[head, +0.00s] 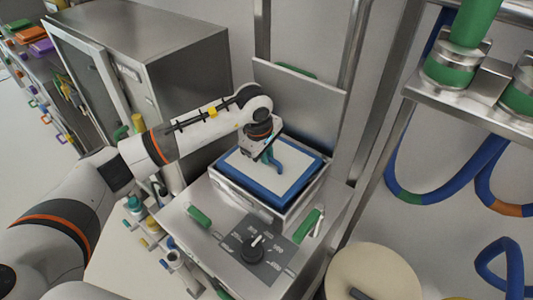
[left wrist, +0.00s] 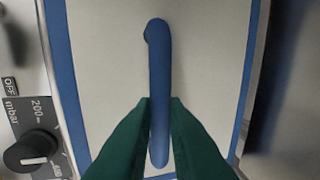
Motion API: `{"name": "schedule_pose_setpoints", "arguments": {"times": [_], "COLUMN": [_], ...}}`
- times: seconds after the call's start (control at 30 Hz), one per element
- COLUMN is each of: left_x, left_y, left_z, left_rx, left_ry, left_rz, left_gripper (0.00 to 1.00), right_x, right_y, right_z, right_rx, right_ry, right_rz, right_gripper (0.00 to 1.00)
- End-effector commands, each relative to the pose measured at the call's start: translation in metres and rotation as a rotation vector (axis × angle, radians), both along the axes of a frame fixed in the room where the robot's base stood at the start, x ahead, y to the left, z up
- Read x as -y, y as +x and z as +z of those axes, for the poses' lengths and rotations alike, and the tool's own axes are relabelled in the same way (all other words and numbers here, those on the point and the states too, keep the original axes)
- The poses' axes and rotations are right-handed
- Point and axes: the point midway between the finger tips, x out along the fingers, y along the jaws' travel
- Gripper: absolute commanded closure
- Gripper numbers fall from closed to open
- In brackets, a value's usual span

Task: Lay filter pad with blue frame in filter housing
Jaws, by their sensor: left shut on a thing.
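The filter pad (head: 256,183) is a white sheet with a blue frame. It lies over the top of the metal filter housing (head: 252,208), roughly lined up with it; I cannot tell whether it is fully down inside. My left gripper (head: 270,158) is above the pad, shut on its blue handle. In the left wrist view the green fingers of my left gripper (left wrist: 160,130) clasp the blue handle (left wrist: 158,60), with the white pad (left wrist: 110,50) below. My right gripper is not in view.
The housing's metal lid (head: 305,105) stands open behind it. A control panel with a black knob (head: 253,250) and green handles (head: 199,216) are at its front. Blue hoses (head: 440,180) hang at the right. A grey cabinet (head: 150,50) stands at the left.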

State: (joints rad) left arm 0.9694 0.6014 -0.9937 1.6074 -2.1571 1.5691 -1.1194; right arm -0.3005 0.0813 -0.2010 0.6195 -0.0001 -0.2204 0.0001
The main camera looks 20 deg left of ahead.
Motion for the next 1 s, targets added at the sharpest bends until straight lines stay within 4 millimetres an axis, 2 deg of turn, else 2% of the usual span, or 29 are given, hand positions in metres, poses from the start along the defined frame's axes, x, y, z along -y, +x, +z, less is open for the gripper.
{"name": "schedule_pose_setpoints", "arguments": {"times": [0.43, 1.0], "left_x": [0.000, 0.000], "left_y": [0.000, 0.001], "left_z": [-0.003, -0.030], "left_rx": [0.003, 0.002], "left_ry": [-0.001, -0.001], "left_rz": [0.000, 0.000], "left_gripper": [1.00, 1.00], "right_x": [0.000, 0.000], "right_y": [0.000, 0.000], "right_z": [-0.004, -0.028], "right_rx": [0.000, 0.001], "right_ry": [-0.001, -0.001], "right_rz": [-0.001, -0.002], "right_gripper": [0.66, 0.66]}}
